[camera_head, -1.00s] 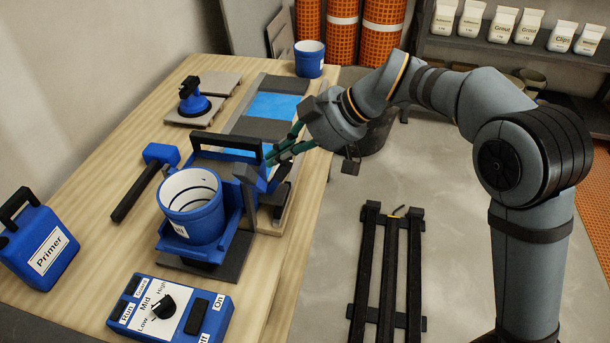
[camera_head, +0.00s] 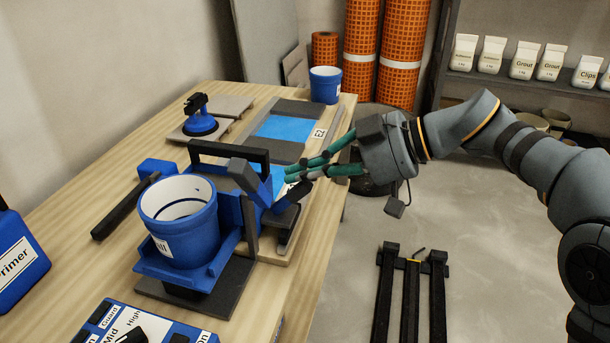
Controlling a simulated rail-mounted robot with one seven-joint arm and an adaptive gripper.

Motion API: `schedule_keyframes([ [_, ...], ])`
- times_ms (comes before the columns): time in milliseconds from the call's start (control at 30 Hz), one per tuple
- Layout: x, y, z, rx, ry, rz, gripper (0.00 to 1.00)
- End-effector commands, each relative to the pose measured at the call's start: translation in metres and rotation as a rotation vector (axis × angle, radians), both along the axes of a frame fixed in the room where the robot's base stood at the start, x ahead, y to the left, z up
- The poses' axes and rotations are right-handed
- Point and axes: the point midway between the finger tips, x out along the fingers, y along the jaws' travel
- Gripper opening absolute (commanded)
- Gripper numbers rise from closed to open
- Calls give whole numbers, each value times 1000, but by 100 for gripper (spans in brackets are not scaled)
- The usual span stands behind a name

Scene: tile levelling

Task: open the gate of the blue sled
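The blue sled (camera_head: 233,208) sits on the workbench with a black bar handle (camera_head: 228,151) over it. A white-lined blue bucket (camera_head: 180,228) stands at its near end. A blue lever with a grey end (camera_head: 245,175) slants up on the sled's right side. I cannot tell for sure which part is the gate. My gripper (camera_head: 288,176), with green fingers, reaches in from the right, its tips close to the right of this lever. Contact is unclear. The fingers look close together, and nothing is clearly held between them.
A blue mallet (camera_head: 130,203) lies left of the sled, and a suction cup tool (camera_head: 200,118) stands on a tile behind. Grey and blue tiles (camera_head: 280,128) lie beyond the sled. Another blue bucket (camera_head: 325,85) stands at the bench's far end. A black rail frame (camera_head: 411,290) is on the floor.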

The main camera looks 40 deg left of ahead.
Motion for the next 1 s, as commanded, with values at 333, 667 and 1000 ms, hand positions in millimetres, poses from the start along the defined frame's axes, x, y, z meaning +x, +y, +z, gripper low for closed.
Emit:
schedule_keyframes([
  [333,2,0,-3,-13,0,-4,0],
  [667,1,13,36,-3,-2,-17,0],
  [1000,19,-41,69,-3,-1,-11,0],
])
